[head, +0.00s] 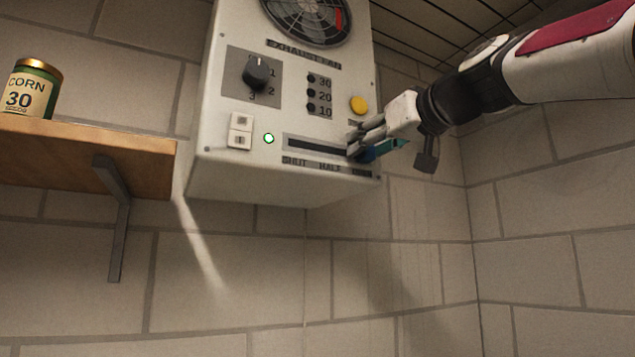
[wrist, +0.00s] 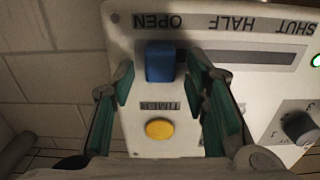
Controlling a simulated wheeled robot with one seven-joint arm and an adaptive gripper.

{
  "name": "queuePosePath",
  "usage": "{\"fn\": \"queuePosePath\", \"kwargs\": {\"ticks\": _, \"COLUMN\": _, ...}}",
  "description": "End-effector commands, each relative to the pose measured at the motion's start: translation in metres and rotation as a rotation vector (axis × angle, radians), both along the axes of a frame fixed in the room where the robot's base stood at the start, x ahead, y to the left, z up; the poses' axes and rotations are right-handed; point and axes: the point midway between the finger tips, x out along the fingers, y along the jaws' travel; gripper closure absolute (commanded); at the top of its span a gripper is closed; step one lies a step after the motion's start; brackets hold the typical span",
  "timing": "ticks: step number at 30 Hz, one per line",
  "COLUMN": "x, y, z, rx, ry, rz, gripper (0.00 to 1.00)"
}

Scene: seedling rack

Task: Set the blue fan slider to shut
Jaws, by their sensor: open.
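The blue fan slider (wrist: 160,62) sits at the OPEN end of its dark slot (wrist: 265,57) in the wrist view, where the panel appears upside down. In the head view a bit of the slider (head: 368,156) shows at the slot's right end, mostly hidden by my fingers. The SHUT label (head: 293,161) is at the slot's left end, with HALF in the middle. My gripper (wrist: 160,84) is open, its teal-padded fingers on either side of the slider with a gap showing; I cannot tell whether either touches it. In the head view my gripper (head: 372,143) is at the panel's lower right.
The exhaust fan box (head: 225,170) hangs on a block wall. It carries a rotary knob (head: 259,72), a yellow timer button (head: 358,105), a white rocker switch (head: 240,130) and a lit green lamp (head: 269,138). A wooden shelf (head: 90,150) holds a corn tin (head: 30,90) at left.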

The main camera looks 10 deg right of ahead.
Motion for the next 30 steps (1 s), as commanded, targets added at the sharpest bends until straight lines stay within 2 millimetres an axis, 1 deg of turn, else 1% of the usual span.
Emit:
{"fn": "queuePosePath", "kwargs": {"ticks": 8, "x": 0.001, "y": 0.0, "z": 0.0, "rx": 0.0, "ry": 0.0, "rz": 0.0, "gripper": 0.58}}
{"fn": "queuePosePath", "kwargs": {"ticks": 9, "x": 0.001, "y": 0.0, "z": 0.0, "rx": 0.0, "ry": 0.0, "rz": 0.0, "gripper": 0.67}}
{"fn": "queuePosePath", "kwargs": {"ticks": 11, "x": 0.001, "y": 0.0, "z": 0.0, "rx": 0.0, "ry": 0.0, "rz": 0.0, "gripper": 0.81}}
{"fn": "queuePosePath", "kwargs": {"ticks": 12, "x": 0.001, "y": 0.0, "z": 0.0, "rx": 0.0, "ry": 0.0, "rz": 0.0, "gripper": 0.9}}
{"fn": "queuePosePath", "kwargs": {"ticks": 13, "x": 0.001, "y": 0.0, "z": 0.0, "rx": 0.0, "ry": 0.0, "rz": 0.0, "gripper": 0.97}}
{"fn": "queuePosePath", "kwargs": {"ticks": 14, "x": 0.001, "y": 0.0, "z": 0.0, "rx": 0.0, "ry": 0.0, "rz": 0.0, "gripper": 1.0}}
{"fn": "queuePosePath", "kwargs": {"ticks": 20, "x": 0.001, "y": 0.002, "z": 0.0, "rx": 0.0, "ry": 0.0, "rz": 0.001, "gripper": 1.0}}
{"fn": "queuePosePath", "kwargs": {"ticks": 23, "x": -0.003, "y": 0.012, "z": 0.0, "rx": -0.001, "ry": 0.002, "rz": 0.002, "gripper": 1.0}}
{"fn": "queuePosePath", "kwargs": {"ticks": 26, "x": -0.01, "y": 0.033, "z": 0.0, "rx": -0.001, "ry": 0.003, "rz": 0.004, "gripper": 1.0}}
{"fn": "queuePosePath", "kwargs": {"ticks": 30, "x": -0.023, "y": 0.07, "z": 0.001, "rx": -0.003, "ry": 0.002, "rz": 0.004, "gripper": 1.0}}
